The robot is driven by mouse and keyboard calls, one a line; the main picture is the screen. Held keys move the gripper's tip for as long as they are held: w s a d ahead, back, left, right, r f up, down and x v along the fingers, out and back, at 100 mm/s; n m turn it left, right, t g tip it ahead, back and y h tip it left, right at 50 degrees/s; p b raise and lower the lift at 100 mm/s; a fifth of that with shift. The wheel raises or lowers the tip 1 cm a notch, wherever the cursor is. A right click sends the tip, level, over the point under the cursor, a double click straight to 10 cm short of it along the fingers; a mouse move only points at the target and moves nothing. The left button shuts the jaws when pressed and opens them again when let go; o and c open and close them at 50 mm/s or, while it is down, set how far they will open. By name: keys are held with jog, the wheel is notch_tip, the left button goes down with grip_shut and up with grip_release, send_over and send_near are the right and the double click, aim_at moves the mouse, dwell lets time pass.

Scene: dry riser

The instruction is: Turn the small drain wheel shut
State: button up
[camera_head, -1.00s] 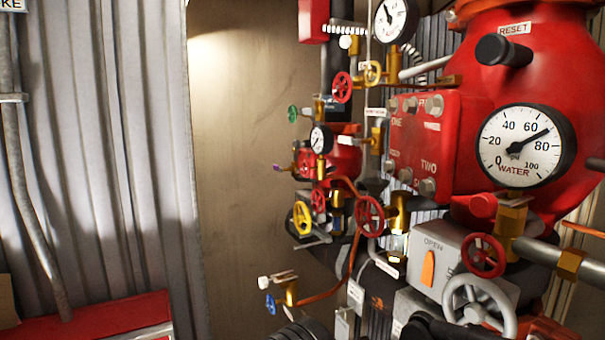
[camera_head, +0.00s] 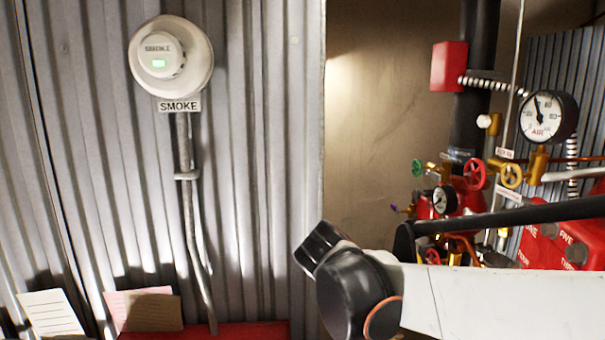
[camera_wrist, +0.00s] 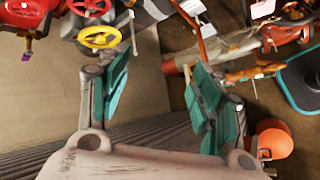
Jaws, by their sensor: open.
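My gripper (camera_wrist: 160,70) shows in the wrist view with its two teal-padded fingers spread wide and nothing between them. A yellow handwheel (camera_wrist: 99,37) is beyond the left finger, apart from it, with a red handwheel (camera_wrist: 90,5) above it at the picture's edge. I cannot tell which wheel is the drain wheel. My arm hides the lower pipework, and the gripper is not visible there.
An air gauge (camera_head: 547,117) and a red box (camera_head: 449,66) stand at the right. A smoke detector (camera_head: 170,57) is on the corrugated wall at the left.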

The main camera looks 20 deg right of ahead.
jog(key=w+d+r+n+g+h, duration=0.3)
jog(key=w+d+r+h, duration=0.1)
jog(key=w+d+h, duration=0.15)
jog(key=x, duration=0.3)
jog(key=p+x, duration=0.1)
jog(key=x, duration=0.3)
jog(key=p+x, duration=0.1)
jog(key=x, duration=0.3)
jog(key=shift+w+d+r, duration=0.1)
jog(key=shift+w+d, duration=0.05)
jog(key=shift+w, duration=0.25)
jog(key=shift+c, duration=0.3)
jog(key=shift+m, duration=0.3)
jog(key=c, duration=0.7)
